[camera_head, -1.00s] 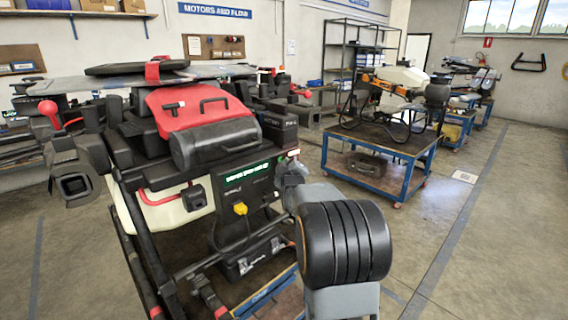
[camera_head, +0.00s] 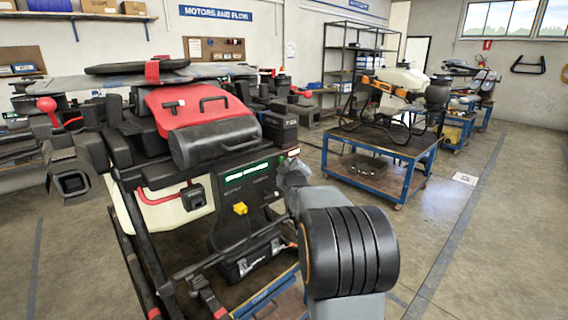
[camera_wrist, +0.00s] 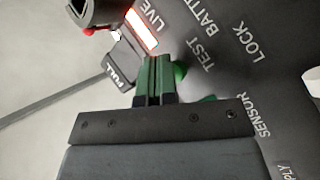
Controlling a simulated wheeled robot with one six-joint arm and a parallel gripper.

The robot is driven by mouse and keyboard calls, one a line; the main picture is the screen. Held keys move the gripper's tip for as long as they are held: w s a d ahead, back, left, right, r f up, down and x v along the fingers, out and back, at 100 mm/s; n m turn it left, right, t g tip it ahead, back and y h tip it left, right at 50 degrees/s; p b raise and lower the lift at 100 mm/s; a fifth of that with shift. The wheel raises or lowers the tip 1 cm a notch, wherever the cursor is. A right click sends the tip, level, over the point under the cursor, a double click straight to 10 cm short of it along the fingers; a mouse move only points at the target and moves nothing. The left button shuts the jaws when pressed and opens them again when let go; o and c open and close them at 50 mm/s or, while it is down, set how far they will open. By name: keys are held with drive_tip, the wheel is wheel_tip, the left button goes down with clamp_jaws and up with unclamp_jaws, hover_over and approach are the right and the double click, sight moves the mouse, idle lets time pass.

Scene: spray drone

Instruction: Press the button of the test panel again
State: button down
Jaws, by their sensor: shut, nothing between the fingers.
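The test panel (camera_head: 262,190) is a dark board on the front of the drone, with a green strip of lettering. In the wrist view its face (camera_wrist: 225,70) shows the white words LIVE, TEST, LOCK and SENSOR. My gripper (camera_wrist: 154,62) is shut and empty, its green-and-black fingertips close to the panel near the word TEST. A round green button (camera_wrist: 179,72) shows just right of the fingertips, partly hidden by them. I cannot tell whether they touch. Another green bit shows below it.
A yellow plug (camera_head: 240,208) sits low on the panel. A blue cart (camera_head: 385,160) with another drone stands behind at right.

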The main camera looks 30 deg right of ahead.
drive_tip(key=s+d+b, duration=0.1)
drive_tip(key=s+b, duration=0.1)
drive_tip(key=s, duration=0.4)
drive_tip(key=shift+b, duration=0.4)
idle(0.7)
